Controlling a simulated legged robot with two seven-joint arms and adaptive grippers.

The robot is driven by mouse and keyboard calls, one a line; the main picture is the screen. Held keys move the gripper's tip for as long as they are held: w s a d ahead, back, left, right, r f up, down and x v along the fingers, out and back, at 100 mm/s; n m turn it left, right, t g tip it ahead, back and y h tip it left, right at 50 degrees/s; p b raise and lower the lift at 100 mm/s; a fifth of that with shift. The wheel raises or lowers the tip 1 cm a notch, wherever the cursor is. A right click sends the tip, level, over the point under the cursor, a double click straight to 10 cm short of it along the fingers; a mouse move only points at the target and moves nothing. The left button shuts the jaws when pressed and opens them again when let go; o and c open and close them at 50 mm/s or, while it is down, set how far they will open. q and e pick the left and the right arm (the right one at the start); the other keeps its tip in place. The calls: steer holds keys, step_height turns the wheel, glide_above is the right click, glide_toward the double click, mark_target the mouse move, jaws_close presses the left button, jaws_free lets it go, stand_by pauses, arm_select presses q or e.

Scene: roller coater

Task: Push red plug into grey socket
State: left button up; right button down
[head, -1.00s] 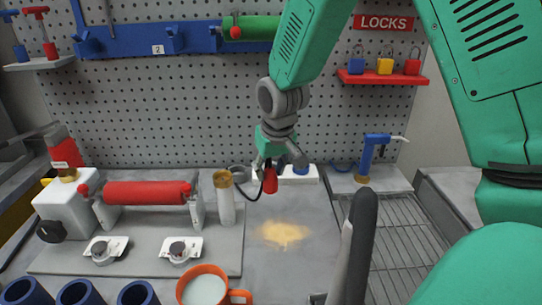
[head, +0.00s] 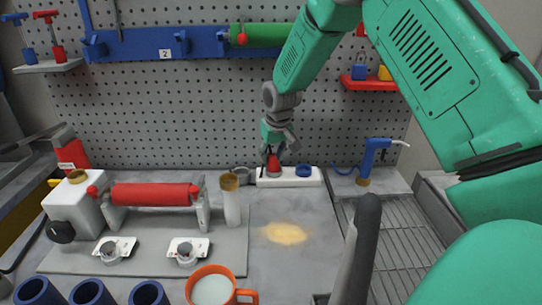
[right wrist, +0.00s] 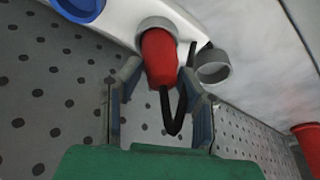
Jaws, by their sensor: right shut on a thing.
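My right gripper (head: 273,152) is shut on the red plug (head: 274,168) at the left part of the white socket strip (head: 290,181). In the right wrist view the red plug (right wrist: 158,58) lies between the two fingers. Its far end meets the grey socket (right wrist: 157,24), whose rim shows around that end; how deep it sits I cannot tell. A black cord (right wrist: 174,125) loops from the plug. The blue socket (head: 303,171) is on the same strip, to the right of the plug. My left gripper is not in view.
A separate grey ring (head: 240,174) lies just left of the strip. A bottle with a brown top (head: 230,200) and a red roller (head: 150,194) stand further left. A blue tool (head: 374,158) stands to the right. The grey tabletop before the strip is mostly clear, with a yellowish patch.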

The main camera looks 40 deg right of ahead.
mark_target(272, 154)
steer(key=c, duration=1.3)
jaws_free()
steer(key=shift+s+d+f, duration=0.1)
steer(key=shift+f, duration=0.25)
steer(key=shift+c, duration=0.2)
steer(key=shift+o, duration=1.1)
steer(key=shift+d+f, duration=0.15)
steer(key=shift+d, duration=0.2)
steer(key=shift+d+f, duration=0.1)
steer(key=shift+d, duration=0.35)
steer(key=shift+a+r, duration=0.35)
steer(key=shift+r, duration=0.05)
steer(key=v, duration=0.2)
steer(key=a+v, duration=0.1)
steer(key=v, duration=0.1)
steer(key=shift+r, duration=0.4)
steer(key=v, duration=0.7)
steer(key=shift+d, duration=0.25)
